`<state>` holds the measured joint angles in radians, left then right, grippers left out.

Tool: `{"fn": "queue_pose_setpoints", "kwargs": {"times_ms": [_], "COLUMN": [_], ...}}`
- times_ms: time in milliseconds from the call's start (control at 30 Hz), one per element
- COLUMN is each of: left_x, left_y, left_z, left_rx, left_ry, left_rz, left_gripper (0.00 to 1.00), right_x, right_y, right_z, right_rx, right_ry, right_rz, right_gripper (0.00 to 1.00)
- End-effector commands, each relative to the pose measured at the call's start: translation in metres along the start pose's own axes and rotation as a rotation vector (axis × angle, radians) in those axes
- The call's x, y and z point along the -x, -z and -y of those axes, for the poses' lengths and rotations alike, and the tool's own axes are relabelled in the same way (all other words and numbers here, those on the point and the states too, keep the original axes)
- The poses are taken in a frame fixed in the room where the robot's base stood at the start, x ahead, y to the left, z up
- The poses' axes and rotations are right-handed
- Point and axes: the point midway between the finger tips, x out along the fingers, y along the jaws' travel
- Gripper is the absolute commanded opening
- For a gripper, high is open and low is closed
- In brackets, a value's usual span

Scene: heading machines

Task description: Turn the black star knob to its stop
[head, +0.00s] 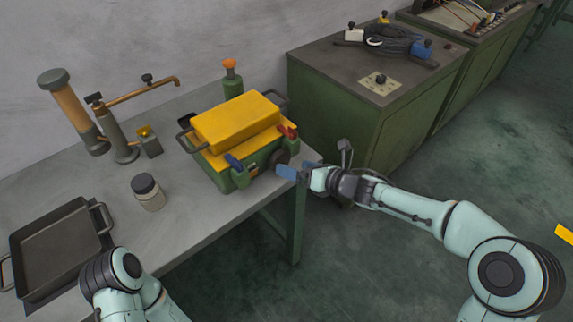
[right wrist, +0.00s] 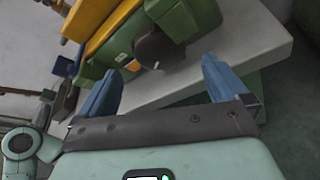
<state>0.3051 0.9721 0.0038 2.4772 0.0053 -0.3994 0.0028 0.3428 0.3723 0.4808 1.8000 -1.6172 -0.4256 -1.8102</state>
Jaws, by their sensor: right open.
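The black star knob (head: 279,157) sits on the near right face of a green case (head: 262,153) with a yellow top, on the grey table. In the right wrist view the dark knob (right wrist: 158,50) shows just beyond the fingertips, between their lines. My right gripper (head: 287,172) is at the case's right end, close to the knob. Its blue fingers (right wrist: 162,66) are spread apart with nothing between them. Whether a finger touches the knob, I cannot tell. My left arm shows at the bottom left, its gripper out of view.
The case has a blue latch (head: 233,162) and a red latch (head: 287,131). A jar (head: 148,192), a dark tray (head: 60,250) and a brass-piped stand (head: 120,145) are on the table. A green cabinet (head: 340,110) stands behind right. The floor in front is clear.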

Motion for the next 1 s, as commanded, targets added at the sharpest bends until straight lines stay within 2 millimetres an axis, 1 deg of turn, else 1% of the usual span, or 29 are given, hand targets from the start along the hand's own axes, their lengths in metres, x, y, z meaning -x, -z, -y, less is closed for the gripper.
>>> {"fn": "queue_pose_setpoints", "kwargs": {"times_ms": [33,100,233,400,633,667,700,767,800,833,1000], "left_x": [0.0,0.001,0.001,0.001,0.001,0.001,0.001,0.001,0.001,0.001,0.005], "left_y": [0.0,0.0,-0.001,-0.001,-0.001,-0.001,-0.001,-0.001,-0.001,-0.001,-0.002], "left_z": [0.0,0.0,0.0,0.0,0.0,0.0,0.0,0.0,0.0,0.0,-0.001], "left_rx": [0.0,0.0,0.0,0.001,0.001,0.001,0.001,0.001,0.001,0.001,0.001], "left_ry": [0.0,0.0,0.0,0.001,0.001,0.001,0.001,0.001,0.001,0.001,0.001], "left_rz": [0.0,0.0,0.002,0.003,0.003,0.003,0.003,0.003,0.003,0.003,0.006], "left_gripper": [0.42,0.42,0.42,0.42,0.42,0.42,0.42,0.42,0.42,0.42,0.42], "right_x": [-0.011,-0.022,-0.037,-0.045,-0.045,-0.045,-0.045,-0.045,-0.045,-0.045,-0.044], "right_y": [0.0,0.0,0.0,0.0,0.0,0.0,0.0,0.0,0.0,0.0,-0.001], "right_z": [-0.001,-0.001,0.0,0.0,0.0,0.0,0.0,0.0,0.0,0.0,0.0], "right_rx": [-0.003,-0.003,-0.002,-0.002,-0.002,-0.002,-0.002,-0.002,-0.002,-0.002,-0.029], "right_ry": [-0.004,-0.003,-0.002,0.001,0.001,0.001,0.001,0.001,0.001,0.001,-0.01], "right_rz": [0.0,0.0,0.0,-0.001,0.0,0.0,0.0,0.0,0.0,0.0,-0.001], "right_gripper": [1.0,1.0,1.0,1.0,1.0,0.97,0.84,0.64,0.51,0.45,0.45]}}
